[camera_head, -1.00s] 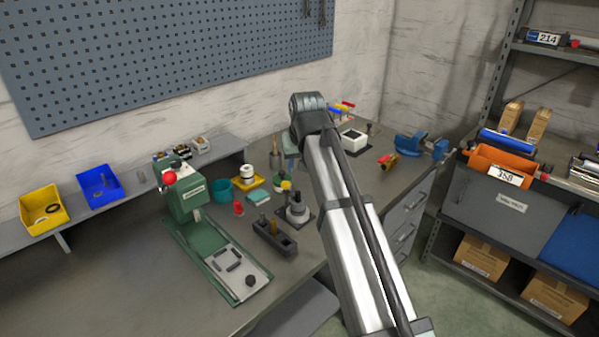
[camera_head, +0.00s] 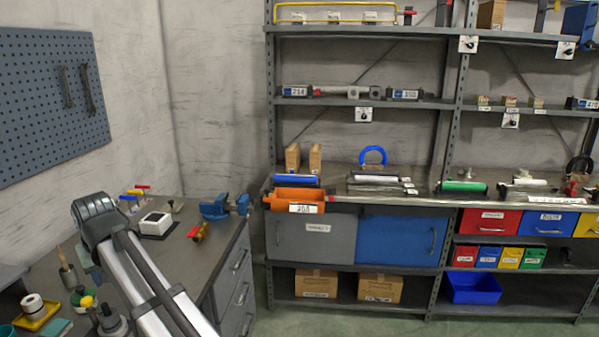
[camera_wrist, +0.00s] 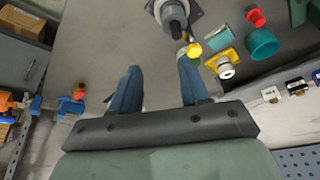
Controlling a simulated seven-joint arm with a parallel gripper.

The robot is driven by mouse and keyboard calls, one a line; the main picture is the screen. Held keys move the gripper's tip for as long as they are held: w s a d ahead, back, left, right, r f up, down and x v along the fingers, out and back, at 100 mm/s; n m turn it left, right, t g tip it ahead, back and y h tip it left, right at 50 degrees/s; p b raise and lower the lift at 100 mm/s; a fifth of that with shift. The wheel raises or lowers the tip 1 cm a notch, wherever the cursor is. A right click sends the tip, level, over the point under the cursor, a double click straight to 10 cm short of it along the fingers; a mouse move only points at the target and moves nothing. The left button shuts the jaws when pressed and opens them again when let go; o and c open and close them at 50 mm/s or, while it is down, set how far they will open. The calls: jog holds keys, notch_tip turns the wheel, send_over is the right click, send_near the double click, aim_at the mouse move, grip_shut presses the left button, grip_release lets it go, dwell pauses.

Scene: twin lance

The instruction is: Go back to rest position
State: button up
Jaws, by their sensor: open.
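My arm reaches over the grey workbench (camera_head: 190,258) at the lower left of the head view, and its bent joint shows there. The gripper itself is hidden behind the arm in that view. In the wrist view my gripper (camera_wrist: 156,80) is open, its two blue fingers apart with only bare bench top visible between them. It holds nothing. A grey round fixture (camera_wrist: 174,14) stands on the bench ahead of the fingers, slightly right of the gap.
Right of the fixture are a yellow-topped item (camera_wrist: 193,49), a teal bowl (camera_wrist: 263,43) and a white roll (camera_wrist: 225,70). A blue vise (camera_head: 214,208) stands at the bench's right end. A tall shelf (camera_head: 350,180) with bins fills the right.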

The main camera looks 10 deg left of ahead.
jog(key=w+d+f+m+h, duration=0.1)
jog(key=w+d+f, duration=0.4)
jog(key=d+f, duration=0.3)
jog(key=w+d+f+m+h, duration=0.1)
jog(key=w+d+f+m, duration=0.1)
jog(key=w+d+f, duration=0.65)
jog(key=w+d+f+m, duration=0.1)
jog(key=d+f, duration=0.4)
jog(key=d, duration=0.7)
jog(key=s+d+f+m+g+h, duration=0.15)
jog(key=d+f, duration=0.35)
jog(key=d, duration=0.5)
jog(key=s+d+f+m, duration=0.1)
jog(key=d+f+m, duration=0.1)
jog(key=d+f, duration=0.55)
jog(key=s+d+f+m, duration=0.1)
jog(key=d+f, duration=0.3)
jog(key=d, duration=0.8)
jog(key=s+d+f+m+g, duration=0.1)
jog(key=s+d+f, duration=0.2)
jog(key=d, duration=0.2)
jog(key=s+d+f+m, duration=0.1)
jog(key=s+d+f, duration=0.15)
jog(key=d, duration=0.25)
jog(key=s+f+g, duration=0.3)
jog(key=s+f, duration=0.7)
jog(key=s, duration=0.5)
jog(key=s+f+g, duration=0.4)
jog(key=s+f, duration=0.6)
jog(key=s, duration=0.5)
